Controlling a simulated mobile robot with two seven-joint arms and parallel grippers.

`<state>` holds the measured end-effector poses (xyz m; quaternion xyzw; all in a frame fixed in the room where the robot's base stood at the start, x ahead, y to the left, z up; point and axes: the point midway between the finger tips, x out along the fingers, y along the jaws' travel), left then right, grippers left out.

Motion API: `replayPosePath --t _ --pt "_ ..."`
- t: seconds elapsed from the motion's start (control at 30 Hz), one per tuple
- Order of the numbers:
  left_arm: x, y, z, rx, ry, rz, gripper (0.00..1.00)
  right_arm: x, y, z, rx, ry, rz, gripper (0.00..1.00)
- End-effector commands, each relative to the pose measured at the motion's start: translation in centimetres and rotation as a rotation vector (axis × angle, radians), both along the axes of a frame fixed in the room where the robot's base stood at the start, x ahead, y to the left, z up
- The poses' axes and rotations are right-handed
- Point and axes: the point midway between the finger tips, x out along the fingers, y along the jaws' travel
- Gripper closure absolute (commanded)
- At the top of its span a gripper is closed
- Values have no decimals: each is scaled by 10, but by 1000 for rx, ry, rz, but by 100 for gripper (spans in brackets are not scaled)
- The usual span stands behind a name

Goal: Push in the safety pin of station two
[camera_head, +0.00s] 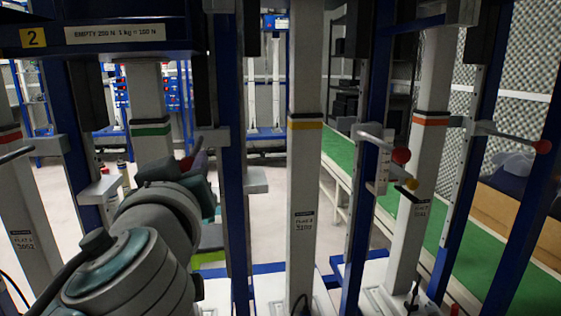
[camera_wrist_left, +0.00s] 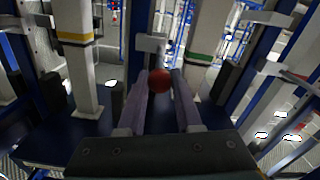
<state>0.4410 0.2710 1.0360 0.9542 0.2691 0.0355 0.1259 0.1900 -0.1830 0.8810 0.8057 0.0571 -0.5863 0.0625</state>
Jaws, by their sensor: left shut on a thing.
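A plate marked 2 (camera_head: 33,37) is on the dark crossbeam at the upper left in the head view. My left arm comes up from the lower left, and its gripper (camera_head: 200,162) is partly hidden behind my own wrist, beside a blue upright. In the left wrist view the two fingers of my left gripper (camera_wrist_left: 161,92) are closed around a red ball knob (camera_wrist_left: 159,81) at their tips. A grey block (camera_wrist_left: 151,43) on the upright is just beyond the knob. The pin's shaft is hidden, so its depth cannot be told. My right gripper is not in view.
White columns with green (camera_head: 150,130), yellow (camera_head: 305,124) and orange bands stand among blue uprights. A green strip (camera_head: 450,225) runs along the floor behind.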

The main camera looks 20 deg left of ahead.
Motion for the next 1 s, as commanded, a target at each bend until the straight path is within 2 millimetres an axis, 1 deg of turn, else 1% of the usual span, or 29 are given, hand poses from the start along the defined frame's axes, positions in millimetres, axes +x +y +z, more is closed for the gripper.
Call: replayPosePath --t 0.77,0.87,1.0 --pt "2 1 -1 1 -1 0 100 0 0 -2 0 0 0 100" --pt "13 8 -4 2 -1 2 100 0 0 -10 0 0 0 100" --pt "40 25 -5 1 -3 3 100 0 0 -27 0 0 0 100"
